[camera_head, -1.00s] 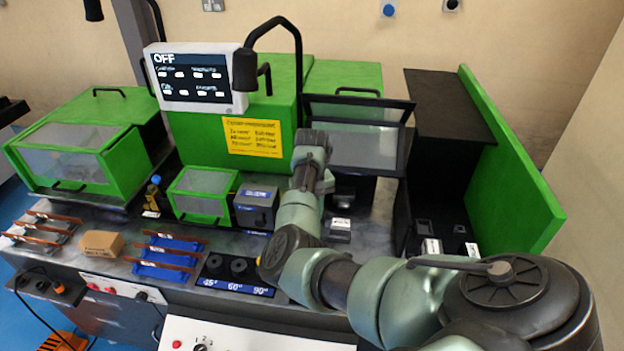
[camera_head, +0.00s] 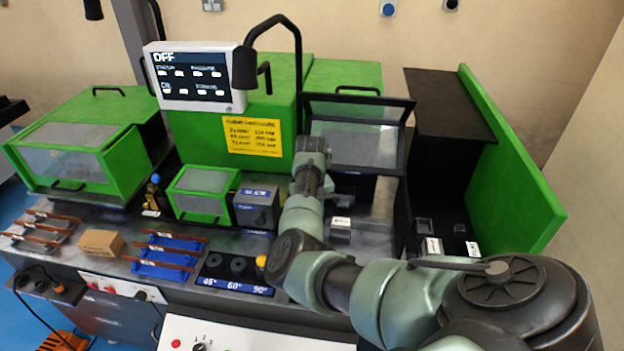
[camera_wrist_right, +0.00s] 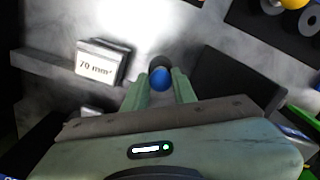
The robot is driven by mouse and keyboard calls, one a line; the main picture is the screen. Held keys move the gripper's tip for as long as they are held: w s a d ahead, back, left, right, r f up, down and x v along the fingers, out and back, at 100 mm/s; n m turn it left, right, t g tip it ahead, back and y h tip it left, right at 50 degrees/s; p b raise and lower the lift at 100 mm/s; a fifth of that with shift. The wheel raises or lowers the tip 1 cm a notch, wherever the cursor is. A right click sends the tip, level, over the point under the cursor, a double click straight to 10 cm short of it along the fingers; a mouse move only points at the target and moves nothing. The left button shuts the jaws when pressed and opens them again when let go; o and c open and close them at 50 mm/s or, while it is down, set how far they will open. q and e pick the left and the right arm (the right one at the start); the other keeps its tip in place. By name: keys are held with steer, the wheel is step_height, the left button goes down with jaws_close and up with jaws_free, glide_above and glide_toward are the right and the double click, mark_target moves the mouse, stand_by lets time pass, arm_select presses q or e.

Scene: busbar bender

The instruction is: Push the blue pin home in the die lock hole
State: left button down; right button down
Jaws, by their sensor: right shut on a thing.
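In the right wrist view my right gripper (camera_wrist_right: 160,85) is shut on the blue pin (camera_wrist_right: 159,78), whose round blue head shows between the fingertips. A dark round shape (camera_wrist_right: 159,61) lies just beyond the head; I cannot tell whether it is the lock hole, or how deep the pin sits. In the head view my right arm reaches over the bench toward the machine's clear-guarded area, and its wrist (camera_head: 312,165) hides the fingers and pin. My left gripper is not in view.
A block labelled 70 mm² (camera_wrist_right: 100,63) stands left of the fingers, and a dark block (camera_wrist_right: 235,80) right. The die rack (camera_head: 236,285) has a yellow-topped piece (camera_head: 262,262) at its right end. The clear guard (camera_head: 358,145) stands behind my wrist.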

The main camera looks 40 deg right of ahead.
steer(key=c, duration=1.1)
jaws_free()
steer(key=shift+f, duration=0.1)
steer(key=shift+o, duration=0.2)
steer(key=shift+r+b, duration=0.55)
steer(key=shift+r, duration=3.4)
